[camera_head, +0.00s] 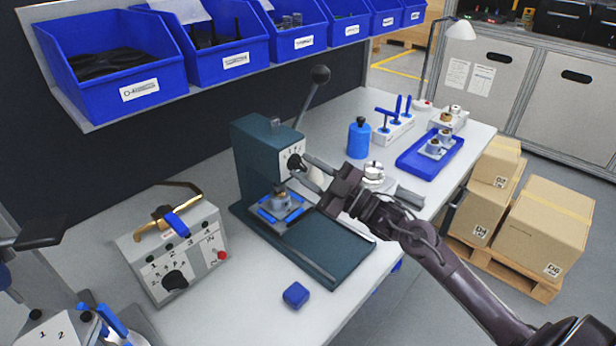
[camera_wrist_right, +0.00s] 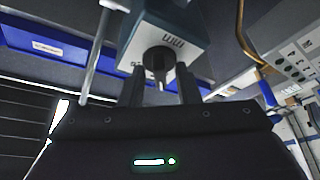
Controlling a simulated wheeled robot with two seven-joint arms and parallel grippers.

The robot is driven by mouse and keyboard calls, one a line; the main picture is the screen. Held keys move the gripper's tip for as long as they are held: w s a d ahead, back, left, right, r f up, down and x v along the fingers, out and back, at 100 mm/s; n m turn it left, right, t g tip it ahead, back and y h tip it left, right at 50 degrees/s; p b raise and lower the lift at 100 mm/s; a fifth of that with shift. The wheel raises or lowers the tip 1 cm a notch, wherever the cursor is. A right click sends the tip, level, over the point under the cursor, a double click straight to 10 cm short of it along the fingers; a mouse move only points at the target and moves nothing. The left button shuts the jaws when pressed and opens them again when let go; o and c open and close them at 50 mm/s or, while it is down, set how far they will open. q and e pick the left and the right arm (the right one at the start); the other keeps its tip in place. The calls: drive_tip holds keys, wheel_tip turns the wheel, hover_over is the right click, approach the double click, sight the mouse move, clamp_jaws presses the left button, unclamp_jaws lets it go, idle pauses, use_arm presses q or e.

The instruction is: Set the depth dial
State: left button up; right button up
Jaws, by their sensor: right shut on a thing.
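The depth dial is a black knob (camera_head: 295,161) on a white marked plate at the front of a dark green bench press (camera_head: 257,150). My right gripper (camera_head: 306,166) reaches it from the right and is shut on the dial. In the right wrist view the dial (camera_wrist_right: 159,63) sits between the two fingers (camera_wrist_right: 160,88), its pointer facing roughly down. The plate's marks are too small to read. A small metal part (camera_head: 279,197) on a blue-edged fixture stands under the press head.
A grey control box (camera_head: 172,250) with a knob and red button stands left of the press. A blue block (camera_head: 296,294) lies in front. A blue bottle (camera_head: 358,139), a blue tray (camera_head: 431,153) and blue bins (camera_head: 215,50) are behind. The press lever (camera_head: 313,90) rises above.

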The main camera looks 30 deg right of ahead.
drive_tip(key=shift+n+g+y, duration=0.3)
drive_tip(key=shift+n, duration=0.5)
drive_tip(key=shift+b, duration=0.3)
clamp_jaws()
drive_tip(key=shift+n, duration=0.5)
drive_tip(key=shift+r+g, duration=0.1)
drive_tip(key=shift+g, duration=0.2)
drive_tip(key=o, duration=0.6)
unclamp_jaws()
